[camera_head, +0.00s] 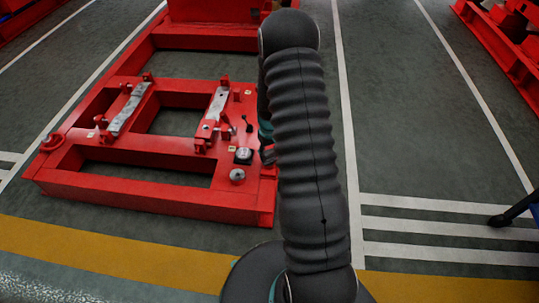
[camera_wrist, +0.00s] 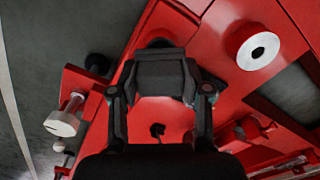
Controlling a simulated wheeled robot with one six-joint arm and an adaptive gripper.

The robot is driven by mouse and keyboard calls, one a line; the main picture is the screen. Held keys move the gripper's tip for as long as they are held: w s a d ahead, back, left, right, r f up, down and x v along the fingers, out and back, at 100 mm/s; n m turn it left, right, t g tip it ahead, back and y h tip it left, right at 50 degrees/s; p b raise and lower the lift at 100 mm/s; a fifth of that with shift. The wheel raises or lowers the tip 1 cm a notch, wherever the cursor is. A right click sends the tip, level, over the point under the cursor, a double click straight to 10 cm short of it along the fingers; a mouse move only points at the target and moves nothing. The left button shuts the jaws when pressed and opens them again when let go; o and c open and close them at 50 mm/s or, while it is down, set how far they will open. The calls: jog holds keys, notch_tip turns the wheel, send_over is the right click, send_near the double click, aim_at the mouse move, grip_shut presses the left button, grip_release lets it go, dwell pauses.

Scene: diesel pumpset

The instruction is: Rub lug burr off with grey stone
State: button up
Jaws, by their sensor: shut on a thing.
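In the wrist view my gripper (camera_wrist: 160,82) is shut on a dark grey block (camera_wrist: 160,76), apparently the grey stone. The block sits between the fingers, above or against the red pumpset frame (camera_wrist: 232,22); I cannot tell whether it touches. The red frame (camera_head: 150,197) also shows in the head view, where my arm hides the gripper and the stone. Small red upright lugs (camera_head: 201,145) stand on the frame beside the metal bars. I cannot make out a burr on any lug.
Two worn grey bars (camera_head: 129,108) (camera_head: 217,103) lie across the frame. In the wrist view a silver knob (camera_wrist: 62,122) is at left. Floor right of the frame is mostly clear.

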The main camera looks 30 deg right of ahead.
jog(key=shift+w+d+f, duration=0.1)
jog(key=shift+w+d, duration=0.15)
jog(key=shift+w, duration=0.1)
jog(key=shift+s+d, duration=0.25)
jog(key=shift+d, duration=0.05)
jog(key=shift+s+a+b, duration=0.35)
jog(key=shift+s, duration=0.2)
jog(key=shift+s+a, duration=0.55)
jog(key=shift+s, duration=0.25)
